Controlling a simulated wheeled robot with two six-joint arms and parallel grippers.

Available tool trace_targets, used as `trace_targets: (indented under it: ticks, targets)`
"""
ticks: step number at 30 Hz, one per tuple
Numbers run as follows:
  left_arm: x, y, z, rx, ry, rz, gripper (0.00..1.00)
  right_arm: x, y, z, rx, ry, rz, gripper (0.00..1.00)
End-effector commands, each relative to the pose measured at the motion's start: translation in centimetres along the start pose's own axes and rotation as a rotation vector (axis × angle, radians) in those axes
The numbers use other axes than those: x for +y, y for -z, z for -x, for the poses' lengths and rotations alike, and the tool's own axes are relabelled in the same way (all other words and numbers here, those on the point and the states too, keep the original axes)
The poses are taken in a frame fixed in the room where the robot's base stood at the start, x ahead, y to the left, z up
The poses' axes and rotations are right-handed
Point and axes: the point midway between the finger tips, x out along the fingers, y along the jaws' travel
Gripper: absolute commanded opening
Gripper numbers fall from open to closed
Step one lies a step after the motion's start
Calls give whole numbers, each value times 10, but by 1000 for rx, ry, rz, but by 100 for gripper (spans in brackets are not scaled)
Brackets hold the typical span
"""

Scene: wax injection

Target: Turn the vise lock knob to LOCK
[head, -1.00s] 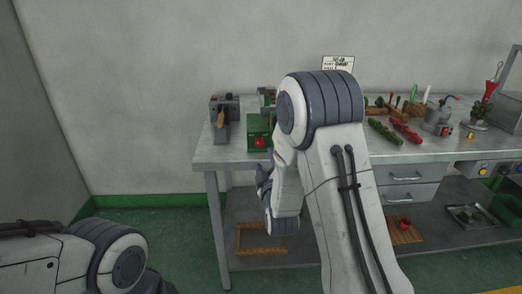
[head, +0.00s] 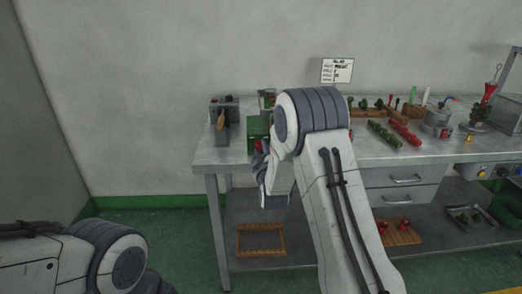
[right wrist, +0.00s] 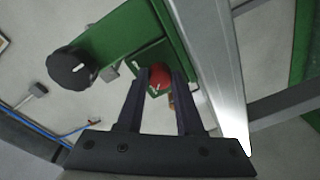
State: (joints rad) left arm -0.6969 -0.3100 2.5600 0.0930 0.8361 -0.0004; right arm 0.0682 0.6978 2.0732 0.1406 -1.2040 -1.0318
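A red knob (right wrist: 160,77) with a white mark sits on a green block in the right wrist view. My right gripper (right wrist: 160,72) is open, with its two dark fingertips on either side of the red knob and narrow gaps showing. A black knob (right wrist: 72,68) with a white line sits on the green body to the left. No lettering is readable, so I cannot tell which knob is marked LOCK. In the head view the green machine (head: 257,128) stands near the table's left end, partly hidden by my right arm. My left gripper is out of view.
A grey table edge (right wrist: 215,70) runs close to the right finger. A grey device (head: 223,110) stands left of the green machine. Red and green wax pieces (head: 404,134) lie to the right on the table (head: 350,157). A sign (head: 337,70) is on the wall.

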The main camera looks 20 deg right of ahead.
Motion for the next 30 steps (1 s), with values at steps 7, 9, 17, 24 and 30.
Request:
trace_targets:
  ticks: [7,9,17,24,30]
  targets:
    - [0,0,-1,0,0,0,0,0,0,0,0,1,-3,0]
    - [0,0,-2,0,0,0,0,-1,0,0,1,0,-11,0]
    - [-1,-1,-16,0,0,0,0,-3,-1,0,7,-7,-113,0]
    - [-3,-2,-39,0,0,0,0,-6,-2,0,17,-21,-307,0]
    - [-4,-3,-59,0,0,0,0,-6,-2,0,26,-33,-497,0]
